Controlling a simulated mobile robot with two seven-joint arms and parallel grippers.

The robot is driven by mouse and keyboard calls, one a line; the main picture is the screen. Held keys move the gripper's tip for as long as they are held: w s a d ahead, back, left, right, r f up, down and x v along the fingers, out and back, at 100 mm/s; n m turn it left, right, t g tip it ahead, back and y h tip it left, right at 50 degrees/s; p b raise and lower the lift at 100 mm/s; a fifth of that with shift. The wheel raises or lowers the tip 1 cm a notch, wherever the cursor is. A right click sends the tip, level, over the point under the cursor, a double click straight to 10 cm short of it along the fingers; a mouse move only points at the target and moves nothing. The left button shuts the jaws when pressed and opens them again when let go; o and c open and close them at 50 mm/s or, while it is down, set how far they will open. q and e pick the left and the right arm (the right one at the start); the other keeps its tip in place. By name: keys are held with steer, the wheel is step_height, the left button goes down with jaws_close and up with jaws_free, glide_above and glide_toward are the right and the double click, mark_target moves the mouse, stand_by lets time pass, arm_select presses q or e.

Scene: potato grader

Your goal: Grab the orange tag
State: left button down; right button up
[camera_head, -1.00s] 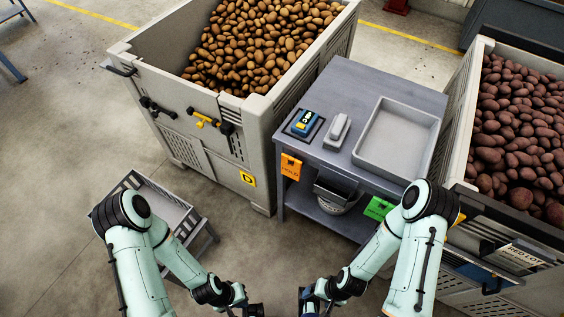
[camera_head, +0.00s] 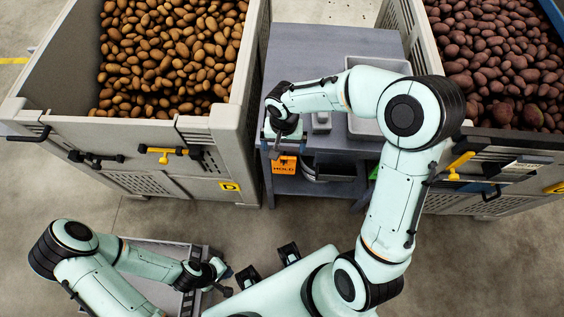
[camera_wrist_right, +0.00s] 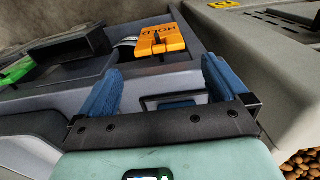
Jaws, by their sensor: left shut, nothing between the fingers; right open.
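Potato bins stand left (camera_head: 140,128) and right (camera_head: 425,45) of the table. A grey tray (camera_head: 365,126) on top is partly hidden by my right arm. A slatted crate (camera_head: 160,290) is below my left arm.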

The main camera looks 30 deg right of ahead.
mark_target(284, 157)
step_height(284, 157, down, 3)
steer(key=shift+s+d+f, duration=0.1)
steer(key=shift+s, duration=0.05)
steer(key=shift+f, duration=3.05)
steer(key=c, duration=1.1)
